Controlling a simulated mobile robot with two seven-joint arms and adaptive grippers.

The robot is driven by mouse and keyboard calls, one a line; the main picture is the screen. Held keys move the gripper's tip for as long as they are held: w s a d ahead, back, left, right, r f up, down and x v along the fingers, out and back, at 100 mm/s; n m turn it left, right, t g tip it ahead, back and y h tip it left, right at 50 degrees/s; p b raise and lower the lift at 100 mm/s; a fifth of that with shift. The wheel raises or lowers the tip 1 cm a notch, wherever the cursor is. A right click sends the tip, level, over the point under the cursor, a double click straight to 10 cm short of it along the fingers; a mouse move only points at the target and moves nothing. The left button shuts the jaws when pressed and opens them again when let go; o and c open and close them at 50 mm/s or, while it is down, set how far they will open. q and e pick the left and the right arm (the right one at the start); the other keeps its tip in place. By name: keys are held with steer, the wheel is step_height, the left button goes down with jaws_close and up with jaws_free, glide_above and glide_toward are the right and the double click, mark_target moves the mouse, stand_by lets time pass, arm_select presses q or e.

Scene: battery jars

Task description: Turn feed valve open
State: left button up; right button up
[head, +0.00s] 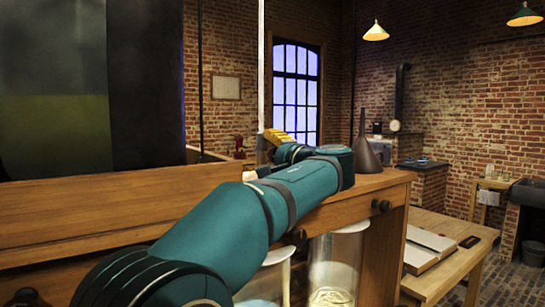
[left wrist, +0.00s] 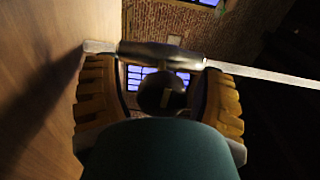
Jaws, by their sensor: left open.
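A thin pale pipe (head: 261,70) runs down vertically behind the wooden top in the head view. In the left wrist view the pale pipe (left wrist: 265,74) crosses sideways, with a grey metal cylinder (left wrist: 160,56) on it and a dark round part (left wrist: 160,94) below; these look like the feed valve. My left gripper (head: 276,138) reaches over the wooden top to the pipe, its yellow fingers partly hidden by my arm. In the left wrist view the left gripper (left wrist: 160,68) is open, its fingers on either side of the dark part. Contact cannot be told. My right gripper is not in view.
The wooden top (head: 120,205) lies under my left arm. A dark funnel (head: 367,148) stands at its right end. Glass jars (head: 335,265) stand below its front edge. A large dark panel stands at left.

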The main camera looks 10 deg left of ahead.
arm_select(q)
steer(key=v, duration=1.2)
steer(key=shift+d, duration=0.1)
